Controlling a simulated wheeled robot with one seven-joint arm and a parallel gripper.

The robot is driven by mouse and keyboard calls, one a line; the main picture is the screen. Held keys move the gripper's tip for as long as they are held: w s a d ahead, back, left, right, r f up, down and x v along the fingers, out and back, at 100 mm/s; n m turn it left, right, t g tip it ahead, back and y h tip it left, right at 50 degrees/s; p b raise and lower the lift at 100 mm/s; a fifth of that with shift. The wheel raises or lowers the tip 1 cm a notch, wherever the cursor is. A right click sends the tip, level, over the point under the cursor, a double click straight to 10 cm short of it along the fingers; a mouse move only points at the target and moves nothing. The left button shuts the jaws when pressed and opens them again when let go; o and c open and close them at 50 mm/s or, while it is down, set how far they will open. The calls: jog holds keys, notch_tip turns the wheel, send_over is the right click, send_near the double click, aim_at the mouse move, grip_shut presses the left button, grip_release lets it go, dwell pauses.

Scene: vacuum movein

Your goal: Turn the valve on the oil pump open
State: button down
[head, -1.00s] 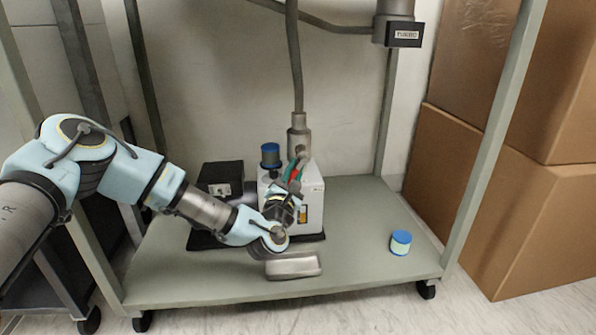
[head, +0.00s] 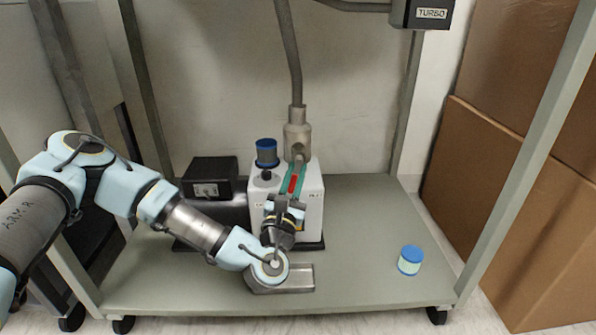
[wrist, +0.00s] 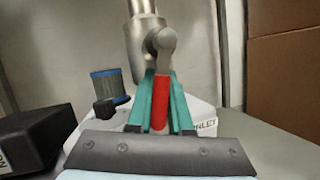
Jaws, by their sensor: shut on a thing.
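The oil pump (head: 314,205) is a white box with a black motor end, standing on the cart's lower shelf. A grey metal valve (head: 298,138) sits on top of it, under a vertical pipe. The valve's red lever (wrist: 160,102) points toward me from a rounded grey pivot (wrist: 161,41). My gripper (wrist: 160,96) has its teal fingers on both sides of the red lever and is shut on it. In the head view my gripper (head: 293,180) reaches over the front of the pump, hiding part of its face.
A blue-capped filter (head: 266,153) rises beside the valve. A black box (head: 210,178) sits at the pump's left. A blue-lidded jar (head: 410,260) stands on the shelf (head: 372,285) at right, with bare room around it. Cart posts and cardboard boxes (head: 490,190) bound the right.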

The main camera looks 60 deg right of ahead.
jog(key=c, duration=0.8)
grip_release()
jog(key=shift+c, duration=0.2)
jog(key=p+v, duration=0.3)
jog(key=v, duration=0.8)
jog(key=shift+d, duration=0.1)
